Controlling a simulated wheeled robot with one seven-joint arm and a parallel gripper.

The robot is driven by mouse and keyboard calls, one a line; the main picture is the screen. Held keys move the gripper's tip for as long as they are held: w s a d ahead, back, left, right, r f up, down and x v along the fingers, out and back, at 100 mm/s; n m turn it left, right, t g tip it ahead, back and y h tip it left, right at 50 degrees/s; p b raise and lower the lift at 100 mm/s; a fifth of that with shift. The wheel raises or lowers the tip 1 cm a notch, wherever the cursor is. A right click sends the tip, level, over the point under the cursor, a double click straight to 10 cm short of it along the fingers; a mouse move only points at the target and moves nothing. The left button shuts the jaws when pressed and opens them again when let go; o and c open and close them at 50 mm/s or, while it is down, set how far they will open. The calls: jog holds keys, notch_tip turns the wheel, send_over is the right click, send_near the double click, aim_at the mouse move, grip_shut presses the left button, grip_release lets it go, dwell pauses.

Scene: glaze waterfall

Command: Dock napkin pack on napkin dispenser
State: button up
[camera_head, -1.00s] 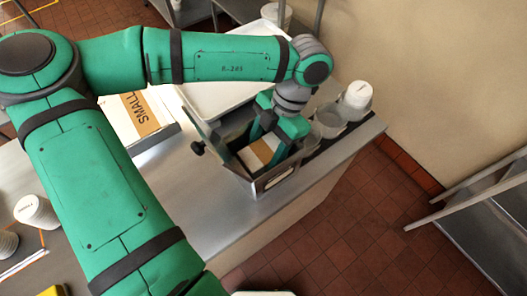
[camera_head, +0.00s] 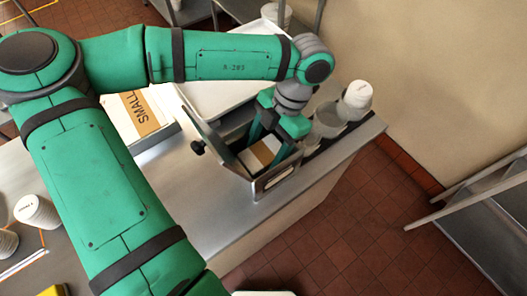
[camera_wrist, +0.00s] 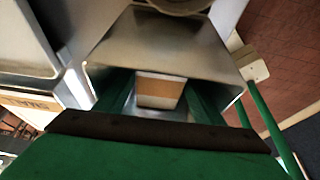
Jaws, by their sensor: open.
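The napkin dispenser (camera_head: 250,188) is a grey metal box with its lid tilted up, near the counter's front right edge. The napkin pack (camera_head: 261,153), white with a brown band, lies inside it. It also shows in the wrist view (camera_wrist: 159,90), between the dispenser's walls (camera_wrist: 125,40). My gripper (camera_head: 267,140) reaches down into the dispenser's opening. Its green fingers stand apart on both sides of the pack, and in the wrist view the gripper (camera_wrist: 158,100) is open around it. The fingertips and the pack's lower part are hidden.
White cups (camera_head: 357,95) and a clear container (camera_head: 327,120) stand close right of the dispenser. A white tray (camera_head: 215,100) lies behind it, and a box marked SMALL (camera_head: 138,112) to the left. The counter (camera_head: 180,180) is clear left of the dispenser.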

jog(key=v, duration=1.1)
